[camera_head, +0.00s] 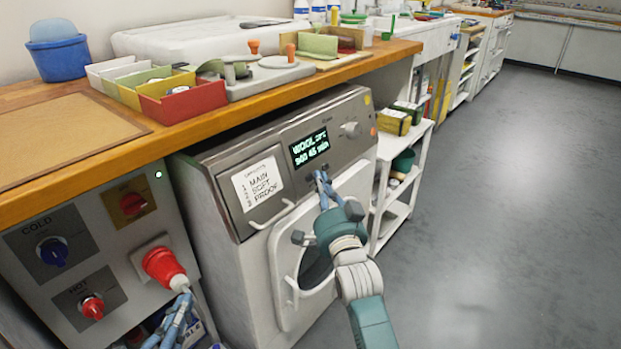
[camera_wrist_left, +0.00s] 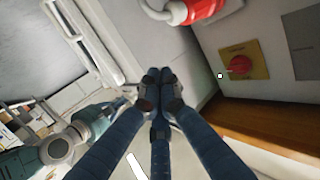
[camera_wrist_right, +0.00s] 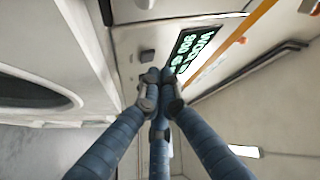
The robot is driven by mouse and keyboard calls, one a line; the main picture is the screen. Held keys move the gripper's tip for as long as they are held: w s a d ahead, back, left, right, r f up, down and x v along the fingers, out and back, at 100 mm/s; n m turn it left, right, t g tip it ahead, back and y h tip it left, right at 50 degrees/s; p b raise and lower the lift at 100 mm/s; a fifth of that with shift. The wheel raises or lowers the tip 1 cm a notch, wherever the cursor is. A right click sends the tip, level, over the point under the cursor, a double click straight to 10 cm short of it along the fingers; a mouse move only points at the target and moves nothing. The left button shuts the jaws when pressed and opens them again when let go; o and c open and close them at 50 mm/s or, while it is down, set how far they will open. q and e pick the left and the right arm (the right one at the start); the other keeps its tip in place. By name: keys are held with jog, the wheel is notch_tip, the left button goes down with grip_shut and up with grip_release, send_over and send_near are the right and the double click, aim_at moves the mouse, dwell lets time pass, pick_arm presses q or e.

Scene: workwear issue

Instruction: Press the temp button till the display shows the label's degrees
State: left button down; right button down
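The washing machine (camera_head: 262,215) stands under the wooden counter. Its lit display (camera_head: 309,148) shows "WOOL", a degree figure too small to read surely, and a second line with minutes; the display also shows in the right wrist view (camera_wrist_right: 196,48). My right gripper (camera_head: 322,177) is shut and empty, its fingertips at the panel just below the display. A small dark button (camera_wrist_right: 147,55) shows beside these fingertips; whether they touch a button I cannot tell. My left gripper (camera_head: 186,297) is shut and empty, low before the red plug. No label with degrees is readable.
A round knob (camera_head: 350,129) sits right of the display. The red plug (camera_head: 163,267) and valve panel are at left. A white shelf cart (camera_head: 403,185) stands at right; the floor beyond is clear.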

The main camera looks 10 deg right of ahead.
dwell(0.4)
jog(key=shift+w+a, duration=0.2)
jog(key=shift+w, duration=0.05)
jog(key=shift+f, duration=0.1)
pick_arm(q)
jog(key=shift+s+f, duration=0.1)
jog(key=shift+f, duration=0.4)
